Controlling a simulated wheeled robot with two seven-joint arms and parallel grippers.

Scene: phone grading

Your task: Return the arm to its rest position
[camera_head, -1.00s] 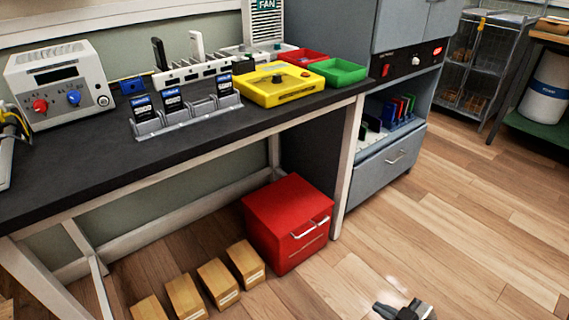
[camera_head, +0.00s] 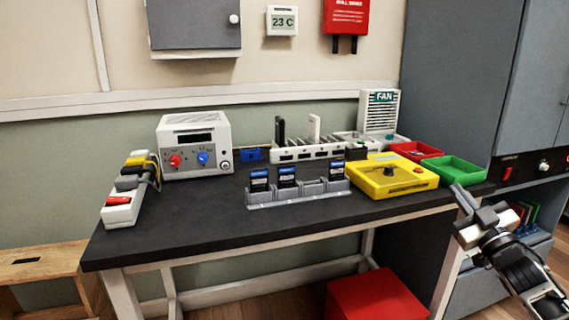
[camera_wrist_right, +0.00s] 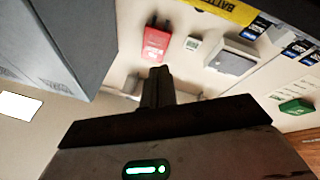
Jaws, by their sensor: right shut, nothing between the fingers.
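My right gripper (camera_head: 463,198) is raised at the right of the head view, in front of the right end of the black workbench (camera_head: 190,229). Its fingers are closed with nothing between them. In the right wrist view its shut fingers (camera_wrist_right: 158,85) point up toward the wall, clear of any object. My left gripper is in neither current view.
On the bench stand a white power unit (camera_head: 194,146), a grey holder with blue-labelled cards (camera_head: 297,196), a yellow box (camera_head: 380,177) and red (camera_head: 416,150) and green (camera_head: 455,171) trays. A grey cabinet (camera_head: 460,75) stands behind right. A red drawer unit (camera_head: 375,296) sits below.

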